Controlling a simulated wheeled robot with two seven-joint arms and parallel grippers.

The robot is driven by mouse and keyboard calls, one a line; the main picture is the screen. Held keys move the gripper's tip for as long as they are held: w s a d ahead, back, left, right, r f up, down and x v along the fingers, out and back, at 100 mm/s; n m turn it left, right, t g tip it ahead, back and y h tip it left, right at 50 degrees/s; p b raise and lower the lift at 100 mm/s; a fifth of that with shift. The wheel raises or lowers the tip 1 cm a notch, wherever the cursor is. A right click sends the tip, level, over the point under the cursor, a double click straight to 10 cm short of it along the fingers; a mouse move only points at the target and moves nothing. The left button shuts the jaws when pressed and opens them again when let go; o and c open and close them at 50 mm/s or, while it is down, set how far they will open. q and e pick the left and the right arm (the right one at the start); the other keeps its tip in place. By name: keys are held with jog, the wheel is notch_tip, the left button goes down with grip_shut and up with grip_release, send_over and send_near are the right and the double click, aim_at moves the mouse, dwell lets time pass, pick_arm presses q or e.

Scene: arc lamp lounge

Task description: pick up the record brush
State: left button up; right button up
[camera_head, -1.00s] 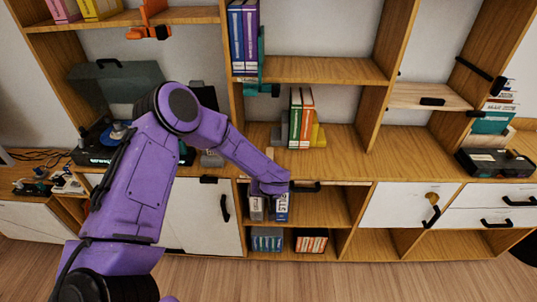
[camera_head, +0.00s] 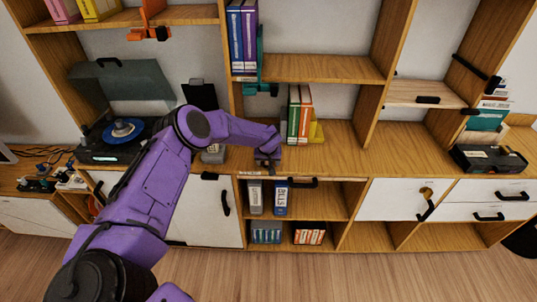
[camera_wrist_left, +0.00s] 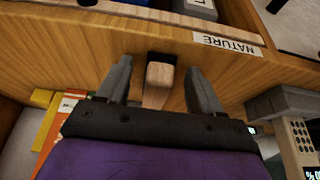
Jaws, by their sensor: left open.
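The record brush (camera_wrist_left: 158,76), a small block with a pale wooden body and a dark end, lies on the wooden shelf top in the left wrist view. My left gripper (camera_wrist_left: 159,64) is open, with one grey finger on each side of the brush and a visible gap to each. Part of the brush is hidden below the gripper's palm. In the head view my left gripper (camera_head: 267,163) is low over the counter, near its front edge, and covers the brush there. My right gripper is not in view.
A turntable (camera_head: 115,140) is at the left. Binders (camera_head: 281,198) stand in the compartment below. The counter (camera_head: 370,150) to the right is clear.

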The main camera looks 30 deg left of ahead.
pick_arm(q)
jog(key=c, duration=1.1)
jog(key=shift+c, duration=0.2)
